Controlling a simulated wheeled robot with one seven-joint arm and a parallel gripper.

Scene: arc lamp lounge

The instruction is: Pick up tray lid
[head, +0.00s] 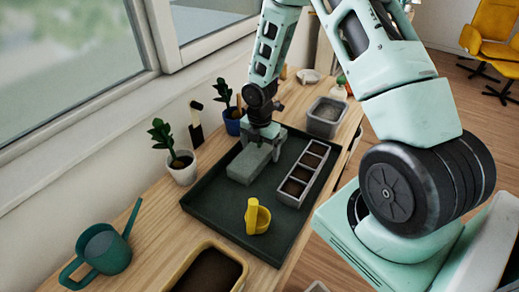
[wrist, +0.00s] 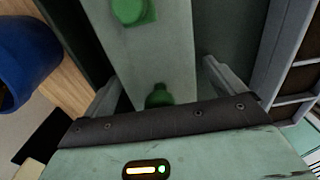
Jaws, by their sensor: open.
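The tray lid (head: 243,167) is a long grey-green piece lying in the dark green work tray (head: 214,208), left of the open compartment tray (head: 290,191). In the wrist view the lid (wrist: 150,55) runs up the middle and carries green knobs (wrist: 130,9). My gripper (head: 263,138) is over the lid's far end, its fingers apart. In the wrist view my gripper (wrist: 160,82) has one finger on each side of the lid. I cannot tell whether the fingers touch it. The gripper hides part of the lid's far end.
A yellow scoop-like piece (head: 261,217) lies in the work tray. Potted plants (head: 183,171) line the window side, one in a blue pot (wrist: 24,58). A green watering can (head: 107,250), a soil box (head: 240,265) and a grey bin (head: 323,128) stand around the tray.

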